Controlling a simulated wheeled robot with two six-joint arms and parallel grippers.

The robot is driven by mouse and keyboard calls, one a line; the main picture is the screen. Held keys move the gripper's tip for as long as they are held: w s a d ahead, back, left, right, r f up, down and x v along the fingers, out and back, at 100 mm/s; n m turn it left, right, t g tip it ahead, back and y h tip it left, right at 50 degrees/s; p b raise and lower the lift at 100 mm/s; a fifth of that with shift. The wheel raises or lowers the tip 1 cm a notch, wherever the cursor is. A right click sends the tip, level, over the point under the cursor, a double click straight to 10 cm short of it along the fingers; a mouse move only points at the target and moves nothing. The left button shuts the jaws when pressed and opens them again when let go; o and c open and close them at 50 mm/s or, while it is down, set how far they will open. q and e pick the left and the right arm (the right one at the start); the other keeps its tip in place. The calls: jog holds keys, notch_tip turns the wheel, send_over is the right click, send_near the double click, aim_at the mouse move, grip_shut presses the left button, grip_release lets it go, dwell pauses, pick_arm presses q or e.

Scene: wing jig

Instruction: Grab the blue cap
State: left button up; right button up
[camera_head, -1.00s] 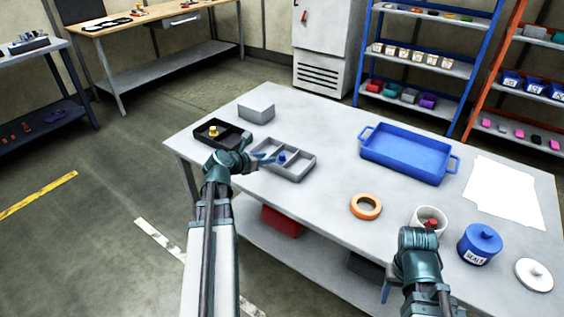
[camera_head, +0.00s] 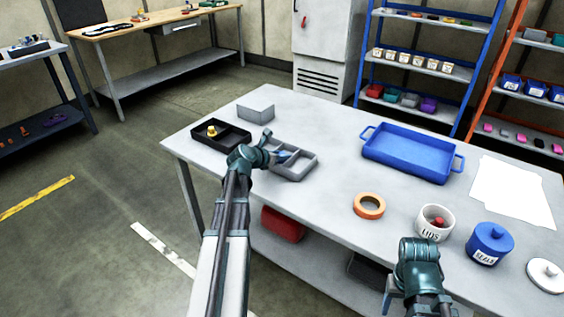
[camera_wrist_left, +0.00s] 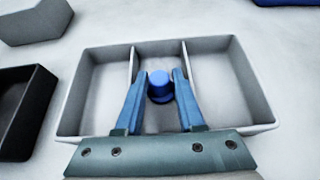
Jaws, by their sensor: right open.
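The blue cap (camera_wrist_left: 160,84) stands upright in the middle compartment of the grey divided tray (camera_wrist_left: 92,56), which also shows in the head view (camera_head: 298,174). My left gripper (camera_wrist_left: 159,78) is over that compartment, with one blue finger on each side of the cap. The fingers look open, with small gaps beside the cap. In the head view my left gripper (camera_head: 280,155) largely hides the cap. My right gripper (camera_head: 388,299) is open near the table's front edge, below the white lids tub (camera_head: 434,223), and is partly hidden by its own wrist.
A black tray (camera_head: 222,143) with a yellow piece and a grey block (camera_head: 256,110) stand left of and behind the grey tray. A blue tray (camera_head: 408,153), orange tape ring (camera_head: 369,206) and blue seals tub (camera_head: 490,243) are to the right. The table's middle is clear.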

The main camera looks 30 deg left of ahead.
aim_at(282, 153)
pick_arm(q)
jog(key=shift+w+f, duration=0.3)
jog(key=shift+w, duration=0.15)
jog(key=shift+r, duration=0.1)
grip_shut()
jog(key=shift+r, duration=0.1)
notch_tip(282, 153, up, 10)
jog(key=p, duration=1)
